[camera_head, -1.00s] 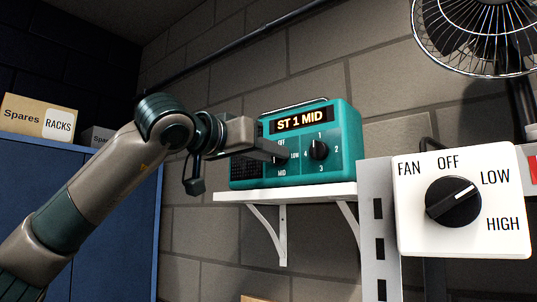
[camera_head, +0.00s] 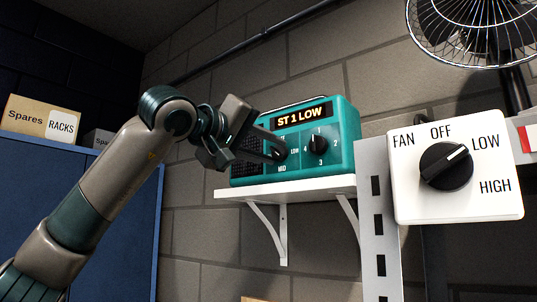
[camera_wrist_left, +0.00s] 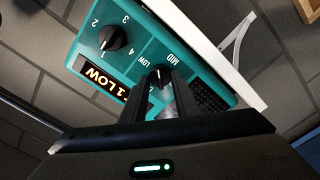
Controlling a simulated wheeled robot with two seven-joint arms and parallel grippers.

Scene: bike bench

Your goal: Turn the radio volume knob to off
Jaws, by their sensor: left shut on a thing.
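The teal radio (camera_head: 342,148) stands on a white wall shelf, and its display (camera_head: 299,116) reads "ST 1 LOW". My left gripper (camera_head: 278,154) is shut on the volume knob (camera_wrist_left: 160,74), the left of the radio's two black knobs. The jaws hide most of that knob in the head view; LOW and MID show beside it. In the left wrist view both fingers (camera_wrist_left: 170,92) close around the knob, and MID is readable near it. The station knob (camera_head: 318,144) with numbers 1 to 4 stands free to the right. My right gripper is not in view.
A white fan switch box (camera_head: 459,205) with a black knob (camera_head: 446,166) is close at the right, beside a perforated grey post (camera_head: 377,240). A wire fan (camera_head: 470,30) is above it. The white shelf (camera_head: 300,190) lies under the radio. A blue cabinet (camera_head: 120,220) stands left.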

